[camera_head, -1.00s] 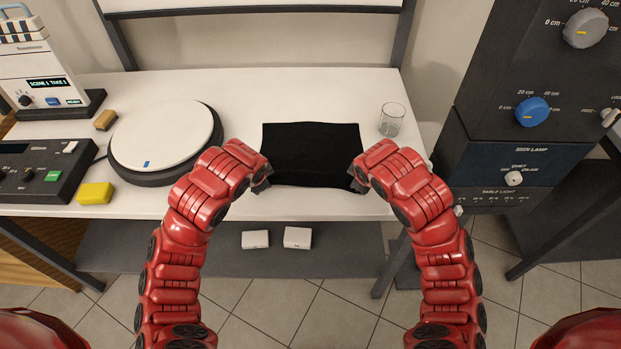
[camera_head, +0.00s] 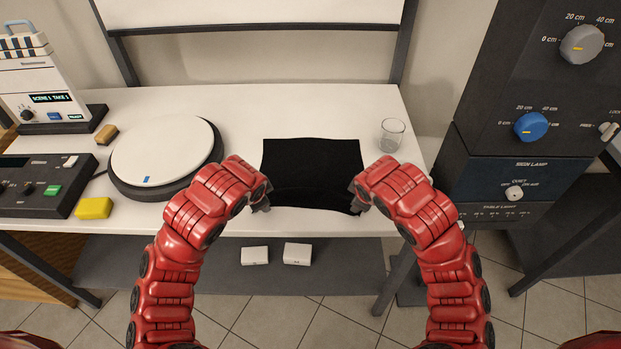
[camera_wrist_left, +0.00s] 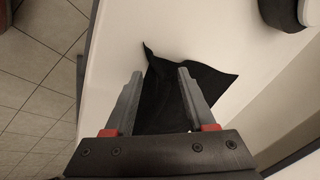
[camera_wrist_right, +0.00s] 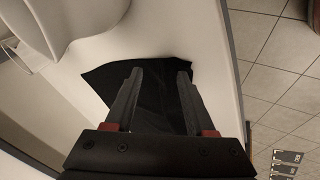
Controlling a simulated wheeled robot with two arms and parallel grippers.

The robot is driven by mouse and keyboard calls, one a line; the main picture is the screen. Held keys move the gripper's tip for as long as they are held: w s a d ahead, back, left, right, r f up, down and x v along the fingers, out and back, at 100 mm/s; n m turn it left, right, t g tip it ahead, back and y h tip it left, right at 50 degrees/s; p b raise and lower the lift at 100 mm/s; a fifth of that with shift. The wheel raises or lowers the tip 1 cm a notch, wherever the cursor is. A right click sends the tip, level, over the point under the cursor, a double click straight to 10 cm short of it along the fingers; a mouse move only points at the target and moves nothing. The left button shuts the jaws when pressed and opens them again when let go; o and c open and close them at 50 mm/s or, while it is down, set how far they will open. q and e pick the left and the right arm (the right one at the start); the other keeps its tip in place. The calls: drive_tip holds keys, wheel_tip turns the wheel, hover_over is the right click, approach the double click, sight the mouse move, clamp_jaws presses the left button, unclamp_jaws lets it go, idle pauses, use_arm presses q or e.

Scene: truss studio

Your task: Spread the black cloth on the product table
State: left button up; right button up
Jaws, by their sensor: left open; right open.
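The black cloth (camera_head: 312,172) lies as a dark rectangle on the white product table (camera_head: 300,108), near its front edge, with its near edge a little wavy. My left gripper (camera_head: 262,205) is open at the cloth's near left corner. My right gripper (camera_head: 356,207) is open at its near right corner. In the left wrist view the cloth (camera_wrist_left: 165,100) shows between and beyond the spread fingers, with one corner slightly raised. In the right wrist view the cloth (camera_wrist_right: 155,95) also shows between and beyond the open fingers. Neither gripper holds it.
A clear glass (camera_head: 390,135) stands right of the cloth. A round white turntable (camera_head: 165,152) is to the left, with a yellow block (camera_head: 94,208) and a brown block (camera_head: 106,134) near it. A dark control panel (camera_head: 500,110) stands at the right.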

use_arm(q)
drive_tip(key=s+v, duration=0.1)
drive_tip(key=v, duration=0.8)
use_arm(e)
drive_tip(key=s+v, duration=0.1)
drive_tip(key=v, duration=0.8)
use_arm(q)
drive_tip(key=shift+s, duration=0.2)
use_arm(e)
drive_tip(key=shift+s+r, duration=0.1)
drive_tip(key=shift+s, duration=0.1)
